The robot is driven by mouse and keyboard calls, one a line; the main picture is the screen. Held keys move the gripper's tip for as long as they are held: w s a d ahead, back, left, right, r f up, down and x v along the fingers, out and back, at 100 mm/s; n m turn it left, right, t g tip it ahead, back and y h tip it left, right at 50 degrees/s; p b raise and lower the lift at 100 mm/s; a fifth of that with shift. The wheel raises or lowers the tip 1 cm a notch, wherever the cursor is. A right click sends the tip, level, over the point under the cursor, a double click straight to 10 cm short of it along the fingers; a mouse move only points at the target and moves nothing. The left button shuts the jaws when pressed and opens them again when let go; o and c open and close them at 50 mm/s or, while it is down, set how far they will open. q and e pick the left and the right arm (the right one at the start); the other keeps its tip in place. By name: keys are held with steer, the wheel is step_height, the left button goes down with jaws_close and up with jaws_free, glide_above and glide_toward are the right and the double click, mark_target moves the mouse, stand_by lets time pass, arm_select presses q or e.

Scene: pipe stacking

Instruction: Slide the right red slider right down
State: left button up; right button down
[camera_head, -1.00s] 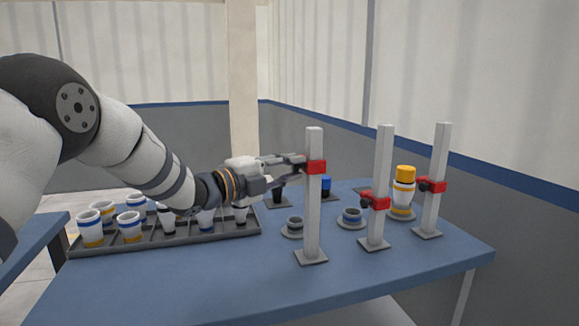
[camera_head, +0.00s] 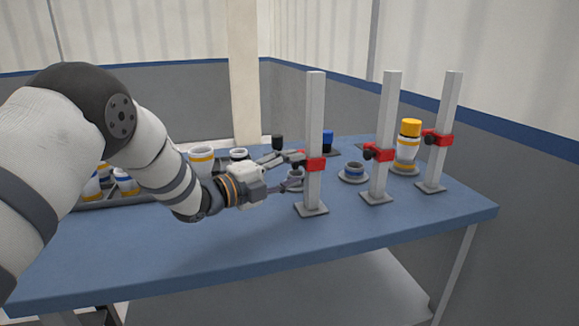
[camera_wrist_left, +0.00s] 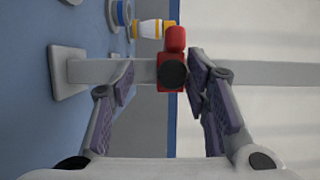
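Three grey posts stand on the table, each with a red slider. The right red slider (camera_head: 437,138) is a little below the middle of the right post (camera_head: 447,105). The middle red slider (camera_head: 378,152) and left red slider (camera_head: 313,163) sit at similar heights, below mid-post. My left gripper (camera_head: 291,171) is at the left post (camera_head: 315,115), its fingers spread. In the left wrist view my open fingers (camera_wrist_left: 161,75) point toward a red slider (camera_wrist_left: 172,72) with a dark round knob, on a post lying sideways in the picture. My right gripper is not in view.
A yellow-topped white cup stack (camera_head: 408,145) stands between the middle and right posts. A tray of cups is partly behind my left arm. The table's front (camera_head: 200,255) is clear.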

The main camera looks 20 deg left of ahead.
arm_select(q)
steer(key=shift+r, duration=0.2)
steer(key=shift+s+a, duration=0.25)
steer(key=shift+s, duration=0.05)
steer(key=v, duration=1.1)
steer(key=shift+a+f, duration=0.1)
